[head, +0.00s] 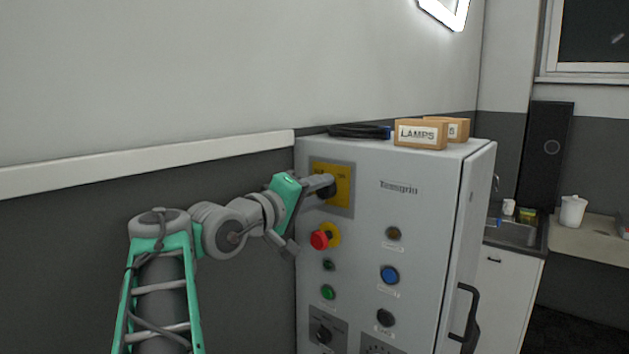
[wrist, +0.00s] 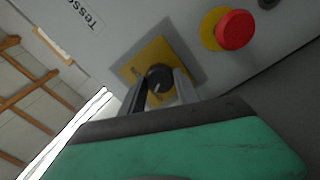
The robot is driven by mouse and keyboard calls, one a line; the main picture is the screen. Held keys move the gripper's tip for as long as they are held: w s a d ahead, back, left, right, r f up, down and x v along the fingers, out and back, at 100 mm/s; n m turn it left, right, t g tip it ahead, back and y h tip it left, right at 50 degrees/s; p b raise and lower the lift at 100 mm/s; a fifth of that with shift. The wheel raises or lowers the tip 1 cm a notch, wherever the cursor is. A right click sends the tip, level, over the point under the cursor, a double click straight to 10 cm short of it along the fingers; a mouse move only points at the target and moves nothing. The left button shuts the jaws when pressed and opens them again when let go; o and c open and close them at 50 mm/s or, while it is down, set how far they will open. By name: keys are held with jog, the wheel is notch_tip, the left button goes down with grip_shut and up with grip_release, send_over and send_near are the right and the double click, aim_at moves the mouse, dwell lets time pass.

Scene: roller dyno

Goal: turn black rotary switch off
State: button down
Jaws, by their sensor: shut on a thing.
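The black rotary switch (wrist: 159,77) sits on a yellow plate (head: 343,194) with a grey surround, at the upper left of the grey cabinet's front. In the wrist view the switch knob lies between my gripper's two fingers. My gripper (head: 326,186) reaches the switch from the left and is shut on it; the fingers also show in the wrist view (wrist: 160,92). In the head view my gripper hides most of the knob. The plate's lettering is partly covered, so I cannot tell the switch's setting.
A red emergency button (head: 320,240) on a yellow ring sits just below the switch plate. Green, blue and black buttons and another rotary switch (head: 322,334) are lower on the cabinet (head: 430,215). Boxes (head: 420,134) and a black cable coil (head: 358,131) lie on top.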

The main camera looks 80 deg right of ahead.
jog(key=shift+r+n+p, duration=0.1)
jog(key=shift+n+p, duration=1)
jog(key=shift+n, duration=0.5)
jog(key=c, duration=0.9)
grip_release()
jog(key=shift+d, duration=0.1)
jog(key=shift+w, duration=0.1)
jog(key=shift+w+a+f, duration=0.2)
jog(key=shift+a, duration=0.25)
jog(key=b+v, duration=0.2)
jog(key=v, duration=0.5)
jog(key=shift+r, duration=0.2)
